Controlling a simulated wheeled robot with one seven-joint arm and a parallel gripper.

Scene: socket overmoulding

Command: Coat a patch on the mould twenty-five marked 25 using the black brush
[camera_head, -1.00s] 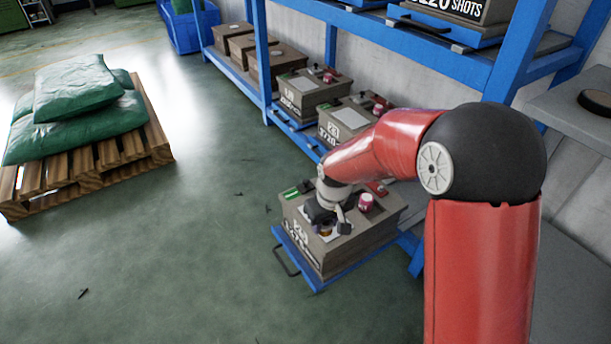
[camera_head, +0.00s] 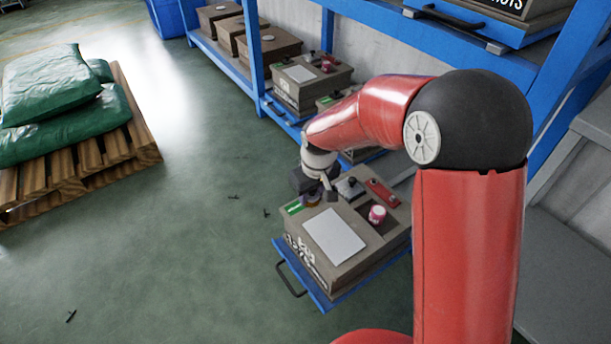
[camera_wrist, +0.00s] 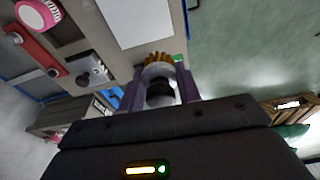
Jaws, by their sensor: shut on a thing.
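The mould (camera_head: 335,283) is a grey-brown box on a pulled-out blue tray; the number on its front is too blurred to read surely. A pale rectangular patch (camera_head: 334,236) lies bare on its top and also shows in the wrist view (camera_wrist: 137,20). My gripper (camera_head: 314,193) is over the far left edge of the top, near a green label (camera_head: 293,207). In the wrist view my gripper (camera_wrist: 160,88) is shut on a brush (camera_wrist: 158,60) with tan bristles and a dark middle. The bristles point toward the mould; contact with it cannot be told.
A pink-and-white jar (camera_head: 377,214), a red block (camera_head: 382,193) and a small grey box with a black knob (camera_head: 349,187) stand on the mould. Blue shelving (camera_head: 258,60) holds more moulds behind.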

